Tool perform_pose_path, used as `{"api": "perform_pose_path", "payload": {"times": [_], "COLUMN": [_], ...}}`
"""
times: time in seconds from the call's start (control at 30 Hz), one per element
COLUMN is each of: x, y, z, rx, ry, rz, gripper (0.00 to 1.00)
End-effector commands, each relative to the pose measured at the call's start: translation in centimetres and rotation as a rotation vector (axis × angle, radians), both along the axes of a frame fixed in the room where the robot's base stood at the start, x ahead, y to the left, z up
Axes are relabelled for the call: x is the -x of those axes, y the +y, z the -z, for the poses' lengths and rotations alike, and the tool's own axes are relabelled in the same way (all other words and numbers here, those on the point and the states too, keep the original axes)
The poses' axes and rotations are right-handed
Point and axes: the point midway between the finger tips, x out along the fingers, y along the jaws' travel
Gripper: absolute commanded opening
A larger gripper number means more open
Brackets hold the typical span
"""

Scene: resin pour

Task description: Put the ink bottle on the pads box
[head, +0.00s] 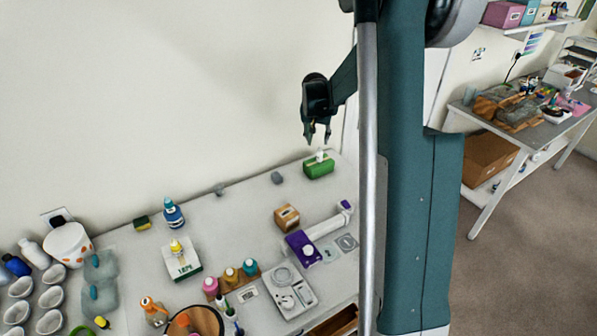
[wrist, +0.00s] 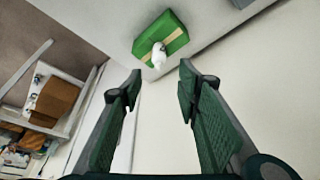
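My gripper (head: 317,137) is raised above the back of the table, near the wall. In the wrist view its two fingers (wrist: 160,80) are spread apart with nothing between them. Small bottles stand in a wooden rack at the table front: pink (head: 210,287), amber (head: 231,276) and teal (head: 250,267). A small yellow bottle (head: 177,247) is at a white box with green lettering (head: 183,270). A brown box (head: 287,217) sits mid-table. I cannot tell which bottle is the ink bottle or which box is the pads box.
A purple box (head: 300,247), a blue bottle (head: 173,213) and a grey device (head: 288,290) stand nearby. Bare tabletop (head: 235,213) lies between the blue bottle and brown box.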

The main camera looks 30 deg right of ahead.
Motion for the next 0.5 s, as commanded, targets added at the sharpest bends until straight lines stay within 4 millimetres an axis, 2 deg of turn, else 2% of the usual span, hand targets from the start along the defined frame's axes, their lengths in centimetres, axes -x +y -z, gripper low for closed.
{"api": "perform_pose_path", "payload": {"times": [0.27,0.5], "x": [1.4,4.0], "y": [3.2,7.8], "z": [-2.9,-6.7], "rx": [0.004,0.011], "ry": [-0.012,-0.027], "rz": [-0.047,-0.119], "gripper": [0.33,0.33]}}
